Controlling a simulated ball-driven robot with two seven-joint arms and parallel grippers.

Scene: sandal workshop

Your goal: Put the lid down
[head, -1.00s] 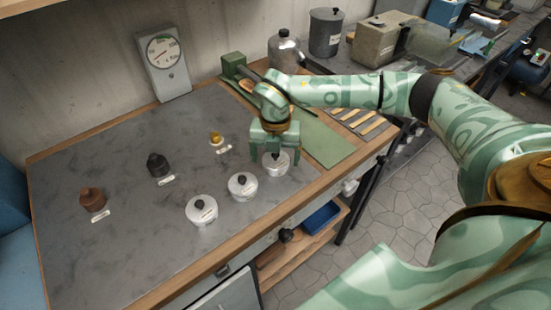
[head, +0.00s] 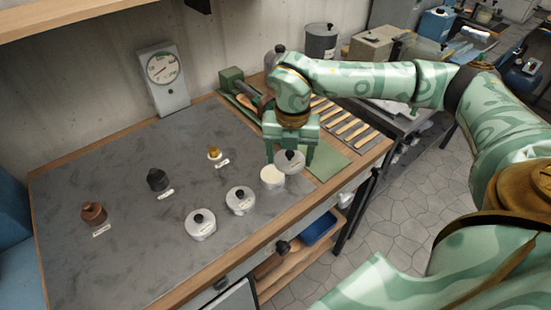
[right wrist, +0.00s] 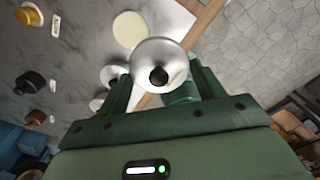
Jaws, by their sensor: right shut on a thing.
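My right gripper (head: 291,155) is shut on the silver lid (head: 289,164) with a black knob. It holds the lid just right of the uncovered tin (head: 272,178), whose pale top shows. In the right wrist view the lid (right wrist: 157,62) sits between the fingers, and the pale tin (right wrist: 130,29) shows beyond it. Whether the lid is clear of the mat below is hard to tell. Two other tins with lids stand to the left, the middle tin (head: 240,200) and the left tin (head: 201,224). My left gripper is not in view.
A brown weight (head: 93,213), a black weight (head: 157,180) and a brass weight (head: 214,153) stand with labels on the grey worktop. A dial gauge (head: 164,78) stands at the back. The green mat (head: 332,160) is partly bare, with tools behind it.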

